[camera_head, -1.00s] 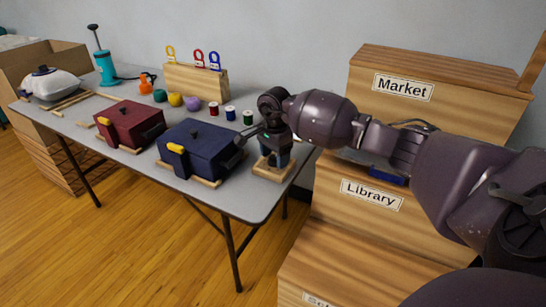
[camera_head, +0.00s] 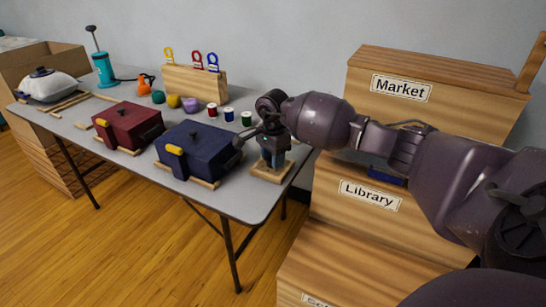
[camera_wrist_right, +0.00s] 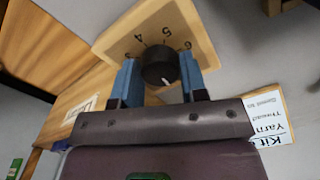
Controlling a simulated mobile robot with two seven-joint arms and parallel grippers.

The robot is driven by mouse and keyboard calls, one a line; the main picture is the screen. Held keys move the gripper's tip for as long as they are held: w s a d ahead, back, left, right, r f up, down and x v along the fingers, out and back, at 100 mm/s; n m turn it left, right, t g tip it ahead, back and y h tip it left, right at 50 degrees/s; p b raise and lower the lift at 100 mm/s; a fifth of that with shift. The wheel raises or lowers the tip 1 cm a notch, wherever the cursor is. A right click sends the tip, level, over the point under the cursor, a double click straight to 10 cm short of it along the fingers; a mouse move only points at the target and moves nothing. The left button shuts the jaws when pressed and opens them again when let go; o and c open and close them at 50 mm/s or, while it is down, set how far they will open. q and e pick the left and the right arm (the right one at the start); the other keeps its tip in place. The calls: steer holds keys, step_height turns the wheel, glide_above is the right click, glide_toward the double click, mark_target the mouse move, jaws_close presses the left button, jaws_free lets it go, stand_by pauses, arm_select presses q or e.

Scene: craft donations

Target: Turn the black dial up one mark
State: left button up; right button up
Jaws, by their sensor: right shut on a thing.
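The black dial (camera_wrist_right: 160,65) sits on a pale wooden block (camera_wrist_right: 117,39) marked with numbers, 3 to 6 of which are readable in the right wrist view. A white line on the dial points toward my gripper's palm, away from the visible numbers. My right gripper (camera_wrist_right: 158,78) is shut on the dial, one blue finger on each side. In the head view my right gripper (camera_head: 272,157) points down over the wooden block (camera_head: 271,173) at the table's right end. The dial is hidden there. My left gripper is not in view.
A navy box (camera_head: 205,145) stands just left of the block and a red box (camera_head: 128,125) beyond it. Several thread spools, yarn balls and a wooden rack (camera_head: 195,82) stand behind. Wooden shelves labelled Market (camera_head: 402,88) and Library (camera_head: 370,195) rise on the right.

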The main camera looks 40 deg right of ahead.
steer(key=m+p, duration=0.1)
steer(key=m, duration=0.4)
steer(key=shift+r, duration=0.15)
steer(key=m, duration=0.2)
steer(key=shift+m+p, duration=0.3)
steer(key=shift+m, duration=0.4)
steer(key=o, duration=0.9)
